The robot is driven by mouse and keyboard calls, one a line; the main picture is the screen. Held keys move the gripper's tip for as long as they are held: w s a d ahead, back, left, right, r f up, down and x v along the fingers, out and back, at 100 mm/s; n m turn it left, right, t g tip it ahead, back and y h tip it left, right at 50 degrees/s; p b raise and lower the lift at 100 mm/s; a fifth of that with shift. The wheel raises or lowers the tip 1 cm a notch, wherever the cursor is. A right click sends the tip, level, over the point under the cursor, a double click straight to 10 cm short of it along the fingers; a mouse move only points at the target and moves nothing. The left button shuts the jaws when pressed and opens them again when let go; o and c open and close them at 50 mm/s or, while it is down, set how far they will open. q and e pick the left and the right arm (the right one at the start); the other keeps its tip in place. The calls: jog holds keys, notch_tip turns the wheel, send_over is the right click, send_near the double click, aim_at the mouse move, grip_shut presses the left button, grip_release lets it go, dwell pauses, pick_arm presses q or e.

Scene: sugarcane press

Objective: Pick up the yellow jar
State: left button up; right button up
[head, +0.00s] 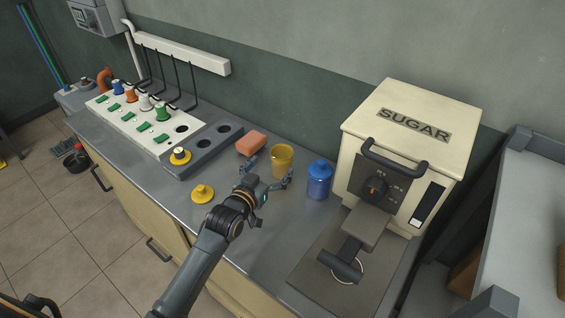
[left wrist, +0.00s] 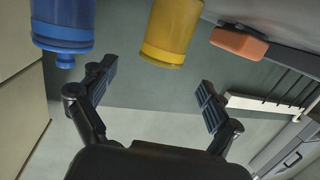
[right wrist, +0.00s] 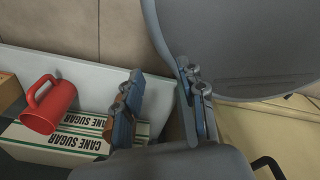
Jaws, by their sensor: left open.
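The yellow jar (head: 282,158) stands upright on the metal counter, between an orange block and a blue jar. Its top looks open. It also shows in the left wrist view (left wrist: 172,32), upside down and ahead of the fingers. My left gripper (head: 268,175) is open in front of the jar, with its fingers spread to either side and pointing at it. I cannot tell whether they touch it; nothing is held. My right gripper (right wrist: 160,85) is open and empty in the right wrist view, away from the jar.
The blue jar (head: 319,180) stands close to the right of the yellow one, and the orange block (head: 251,142) lies to its left. A yellow lid (head: 202,194) is on the counter. The sugar machine (head: 410,150) stands to the right. A red mug (right wrist: 48,105) shows in the right wrist view.

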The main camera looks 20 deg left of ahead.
aim_at(286, 147)
pick_arm(q)
jog(key=shift+x, duration=0.8)
jog(key=shift+w+f, duration=0.15)
jog(key=shift+w, duration=0.2)
jog(key=shift+x, duration=0.95)
jog(key=x, duration=0.3)
jog(key=shift+w+a+r+p, duration=0.1)
jog(key=shift+w+r+p, duration=0.1)
jog(key=shift+p, duration=0.15)
jog(key=shift+w, duration=0.2)
jog(key=shift+c, duration=0.3)
jog(key=c, duration=1.4)
pick_arm(e)
jog(key=shift+w+r, duration=0.4)
jog(key=shift+w, duration=0.25)
